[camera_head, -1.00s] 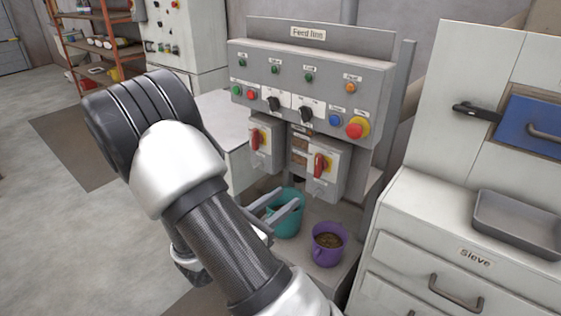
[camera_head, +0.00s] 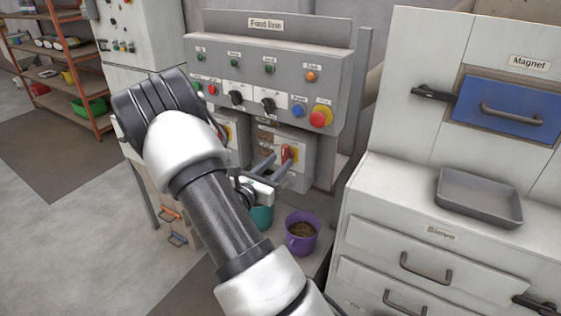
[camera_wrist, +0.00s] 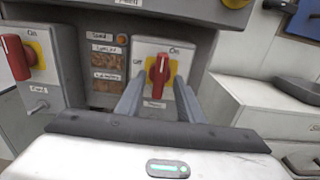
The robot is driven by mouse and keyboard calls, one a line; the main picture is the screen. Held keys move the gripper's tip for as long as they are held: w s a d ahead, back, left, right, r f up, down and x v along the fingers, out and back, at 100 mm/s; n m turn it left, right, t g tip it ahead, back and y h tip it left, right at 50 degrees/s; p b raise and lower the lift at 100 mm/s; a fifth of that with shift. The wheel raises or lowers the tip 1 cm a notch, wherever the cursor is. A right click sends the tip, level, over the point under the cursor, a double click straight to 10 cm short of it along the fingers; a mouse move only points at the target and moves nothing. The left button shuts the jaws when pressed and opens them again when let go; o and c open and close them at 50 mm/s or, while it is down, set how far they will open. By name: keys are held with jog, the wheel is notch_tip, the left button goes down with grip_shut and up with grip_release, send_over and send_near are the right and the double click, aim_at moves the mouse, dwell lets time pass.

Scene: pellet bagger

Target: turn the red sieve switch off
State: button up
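A red rotary switch handle on a yellow plate (camera_wrist: 158,70) sits on the front of the right-hand grey switch box; it also shows in the head view (camera_head: 287,154). The handle stands upright, with "On" marked above and "Off" to the left. A small label below it is too blurred to read. My gripper (camera_wrist: 159,84) is open, its fingers pointing at this handle, one to each side in the wrist view. I see no contact. In the head view my gripper (camera_head: 275,166) is in front of the box. A second red switch (camera_wrist: 15,57) is on the left box.
A panel with buttons and a red emergency stop (camera_head: 321,116) is above the boxes. A purple bucket (camera_head: 302,235) and a teal bucket (camera_head: 262,218) stand below. A white cabinet with a grey tray (camera_head: 479,216) is at the right.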

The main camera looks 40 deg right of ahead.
jog(key=shift+x, duration=0.9)
jog(key=shift+c, duration=0.4)
grip_shut()
